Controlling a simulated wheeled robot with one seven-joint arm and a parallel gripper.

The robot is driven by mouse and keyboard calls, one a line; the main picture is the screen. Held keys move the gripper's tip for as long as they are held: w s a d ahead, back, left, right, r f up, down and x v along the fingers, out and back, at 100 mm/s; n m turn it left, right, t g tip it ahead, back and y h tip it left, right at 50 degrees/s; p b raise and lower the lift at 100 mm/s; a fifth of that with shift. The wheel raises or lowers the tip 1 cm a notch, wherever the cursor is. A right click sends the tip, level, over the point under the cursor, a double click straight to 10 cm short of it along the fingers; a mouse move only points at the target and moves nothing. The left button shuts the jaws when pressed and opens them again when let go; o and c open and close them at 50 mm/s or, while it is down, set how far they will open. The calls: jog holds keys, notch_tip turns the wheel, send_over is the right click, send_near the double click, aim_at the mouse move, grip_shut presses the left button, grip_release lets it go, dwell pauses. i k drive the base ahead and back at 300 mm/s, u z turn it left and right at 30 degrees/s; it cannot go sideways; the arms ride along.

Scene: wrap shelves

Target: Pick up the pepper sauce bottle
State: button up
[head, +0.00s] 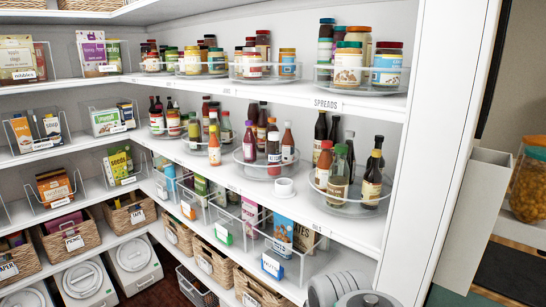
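Several sauce bottles stand on the middle shelf of the right wall. The labels are too small to read, so I cannot tell which is the pepper sauce. A slim orange-red bottle with a white label (214,149) stands near the shelf's front edge. Another small red bottle with a pale label (288,146) stands on the middle round turntable (262,171), beside taller dark red bottles (273,145). Dark bottles, one with a green cap (339,173), stand on the right turntable. All look upright. My gripper is not in view; grey rounded parts of my arm show at bottom right.
A small white cup (284,187) sits on the middle shelf between turntables. Jars (387,63) fill the shelf above. Clear bins (272,262) and wicker baskets (213,261) are below. A white upright panel (437,140) bounds the shelves on the right.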

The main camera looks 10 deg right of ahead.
aim_at(214, 145)
jog(key=u, duration=0.6)
jog(key=i, duration=0.35)
jog(key=u, duration=0.65)
jog(key=i, duration=0.8)
jog(key=z, duration=0.6)
jog(key=i, duration=0.9)
jog(key=z, duration=0.35)
jog(key=k, duration=1.35)
jog(key=u, duration=0.95)
jog(key=i, duration=1.5)
jog(key=z, duration=0.75)
